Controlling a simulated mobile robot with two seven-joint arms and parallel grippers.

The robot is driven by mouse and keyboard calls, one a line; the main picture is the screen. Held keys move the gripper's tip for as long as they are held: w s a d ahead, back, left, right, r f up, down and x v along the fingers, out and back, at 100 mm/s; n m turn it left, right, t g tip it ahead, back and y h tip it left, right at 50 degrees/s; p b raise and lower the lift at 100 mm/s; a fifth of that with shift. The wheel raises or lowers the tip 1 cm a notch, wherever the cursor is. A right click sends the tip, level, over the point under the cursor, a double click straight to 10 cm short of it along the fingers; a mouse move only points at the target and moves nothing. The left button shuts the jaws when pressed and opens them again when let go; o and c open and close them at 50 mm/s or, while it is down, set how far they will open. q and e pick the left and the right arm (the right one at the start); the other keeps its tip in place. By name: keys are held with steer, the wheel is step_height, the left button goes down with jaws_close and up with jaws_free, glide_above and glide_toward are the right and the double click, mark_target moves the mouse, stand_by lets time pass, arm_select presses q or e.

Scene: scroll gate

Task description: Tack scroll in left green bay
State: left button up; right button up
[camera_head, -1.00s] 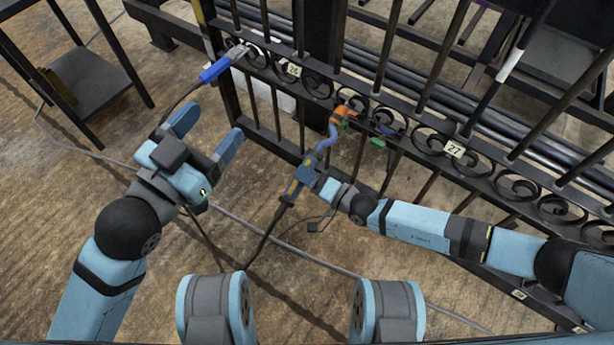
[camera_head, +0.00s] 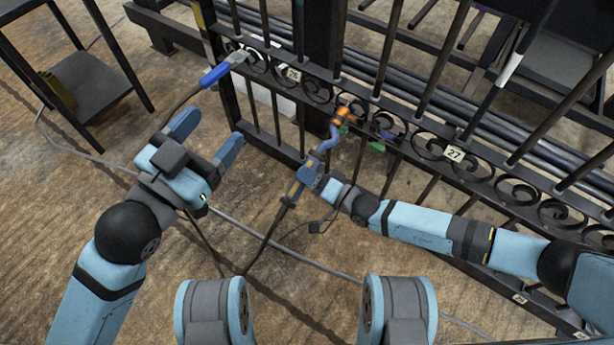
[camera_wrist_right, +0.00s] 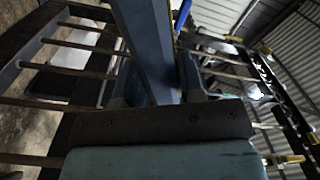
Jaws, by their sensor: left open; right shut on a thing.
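The black gate (camera_head: 415,137) has a band of scrolls running across it, with number tags 26 (camera_head: 293,74) and 27 (camera_head: 454,153). My right gripper (camera_head: 308,174) is shut on a blue torch (camera_head: 293,190) with yellow marks. The torch's bent neck reaches up to an orange tip (camera_head: 342,114) at the scroll band, between the tags. The tip glows; I cannot tell whether it touches metal. Small green marks (camera_head: 377,147) show beside it; the scroll there is partly hidden. My left gripper (camera_head: 207,137) is open and empty, left of the torch, in front of the gate.
A blue-handled clamp (camera_head: 215,75) grips the gate's left end and has a cable. A dark shelf stand (camera_head: 88,85) is at the upper left. A grey cable (camera_head: 270,240) crosses the wooden floor. Gate bars also show in the right wrist view (camera_wrist_right: 85,46).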

steer(key=shift+w+d+r, duration=0.1)
steer(key=shift+w+r, duration=0.05)
stand_by(0.5)
steer(key=shift+w+d+r, duration=0.15)
steer(key=shift+w+d, duration=0.05)
steer(key=shift+w, duration=0.05)
steer(key=shift+w+r, duration=0.1)
stand_by(0.4)
stand_by(0.6)
